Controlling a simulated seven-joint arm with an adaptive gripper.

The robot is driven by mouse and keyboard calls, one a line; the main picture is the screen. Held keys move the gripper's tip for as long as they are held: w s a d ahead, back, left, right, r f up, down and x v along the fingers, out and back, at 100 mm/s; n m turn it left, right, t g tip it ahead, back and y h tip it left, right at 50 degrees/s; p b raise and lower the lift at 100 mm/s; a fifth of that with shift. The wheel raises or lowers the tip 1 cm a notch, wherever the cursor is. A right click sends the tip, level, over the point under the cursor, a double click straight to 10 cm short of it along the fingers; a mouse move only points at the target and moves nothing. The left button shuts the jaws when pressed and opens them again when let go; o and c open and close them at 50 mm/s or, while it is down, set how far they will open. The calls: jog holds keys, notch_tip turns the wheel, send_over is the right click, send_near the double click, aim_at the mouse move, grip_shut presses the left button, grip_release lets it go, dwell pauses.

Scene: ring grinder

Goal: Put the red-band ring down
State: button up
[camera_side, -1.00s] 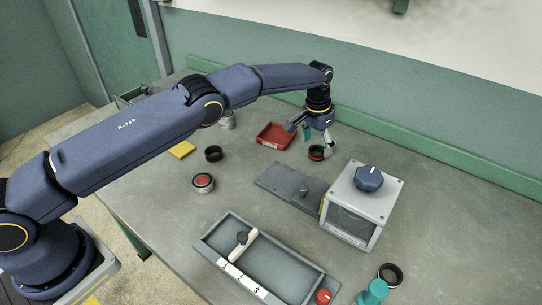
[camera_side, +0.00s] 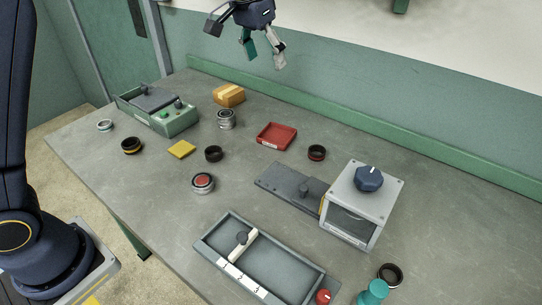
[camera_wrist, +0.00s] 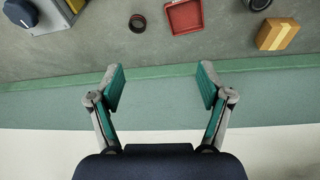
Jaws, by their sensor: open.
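The red-band ring (camera_side: 316,153) is a short black ring with a red band. It lies flat on the grey bench, right of the red tray, and nothing touches it. In the wrist view the red-band ring (camera_wrist: 137,23) shows near the top, left of the tray. My gripper (camera_side: 262,58) is raised high over the back edge of the bench, well clear of the ring. In the wrist view its two teal-padded fingers (camera_wrist: 161,88) are spread wide with nothing between them.
A red tray (camera_side: 277,136) sits left of the ring. The grey grinder box (camera_side: 362,205) with a blue knob stands in front of it, beside a dark plate (camera_side: 283,184). A divided tray (camera_side: 270,262) is nearer. Other rings, a green control box (camera_side: 158,110) and a cardboard box (camera_side: 229,95) lie left.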

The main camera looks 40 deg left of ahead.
jog(key=s+a+r+t, duration=0.1)
jog(key=s+a+r, duration=0.1)
jog(key=s, duration=0.3)
jog(key=s+a+r, duration=0.2)
jog(key=s, duration=0.3)
jog(key=s+a+f+t, duration=0.1)
jog(key=s+f, duration=0.2)
jog(key=s, duration=0.7)
jog(key=s+a+f+n, duration=0.1)
jog(key=s+f, duration=0.3)
jog(key=s, duration=0.6)
jog(key=shift+s+a+t+y, duration=0.25)
jog(key=shift+a+t+y, duration=0.15)
jog(key=shift+a, duration=0.25)
